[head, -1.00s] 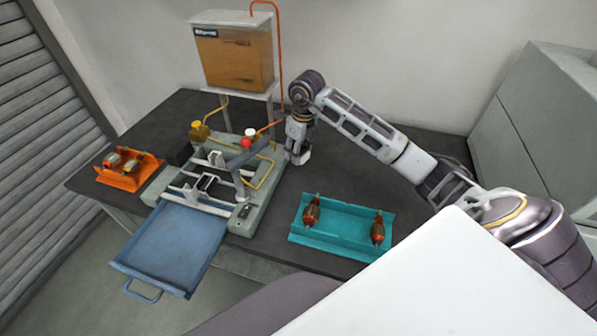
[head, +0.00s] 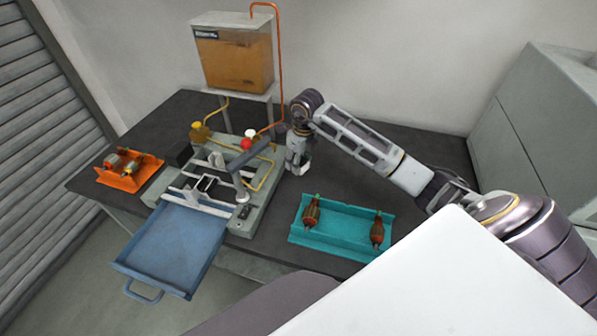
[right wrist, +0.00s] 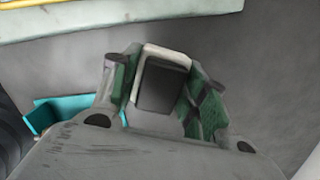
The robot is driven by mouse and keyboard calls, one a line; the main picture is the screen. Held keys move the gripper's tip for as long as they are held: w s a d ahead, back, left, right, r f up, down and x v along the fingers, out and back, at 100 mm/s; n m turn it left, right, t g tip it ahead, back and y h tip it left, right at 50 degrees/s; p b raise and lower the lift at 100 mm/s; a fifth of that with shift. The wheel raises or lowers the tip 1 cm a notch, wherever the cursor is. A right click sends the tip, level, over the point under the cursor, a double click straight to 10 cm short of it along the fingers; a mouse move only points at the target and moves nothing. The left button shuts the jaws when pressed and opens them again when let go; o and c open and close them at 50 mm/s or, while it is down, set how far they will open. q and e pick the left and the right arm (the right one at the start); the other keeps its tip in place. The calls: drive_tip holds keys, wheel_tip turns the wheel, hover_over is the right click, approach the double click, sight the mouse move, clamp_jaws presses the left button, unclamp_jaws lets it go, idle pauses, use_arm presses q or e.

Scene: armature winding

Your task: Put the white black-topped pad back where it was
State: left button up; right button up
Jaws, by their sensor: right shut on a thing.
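My right gripper (head: 297,167) is beside the machine, at its right edge in the head view, pointing down over the dark bench. In the right wrist view its green-padded fingers (right wrist: 163,95) are shut on the white black-topped pad (right wrist: 163,80). The pad's dark top and pale rim show between the fingers. In the head view the pad is too small and too covered to make out. My left gripper is in neither view.
The winding machine (head: 257,200) carries a grey lever, red and white knobs and a blue tray (head: 172,245). A teal holder (head: 335,245) with two armatures stands at right, an orange holder (head: 122,178) at left. The dark bench behind the teal holder is clear.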

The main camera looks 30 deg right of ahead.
sight(298, 178)
drive_tip(key=shift+f, duration=1.2)
wheel_tip(298, 178, down, 2)
drive_tip(key=shift+f, duration=0.55)
drive_tip(key=o, duration=1)
drive_tip(key=shift+c, duration=0.2)
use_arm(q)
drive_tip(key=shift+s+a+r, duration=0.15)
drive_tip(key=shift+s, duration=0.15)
use_arm(e)
drive_tip(key=shift+o, duration=0.6)
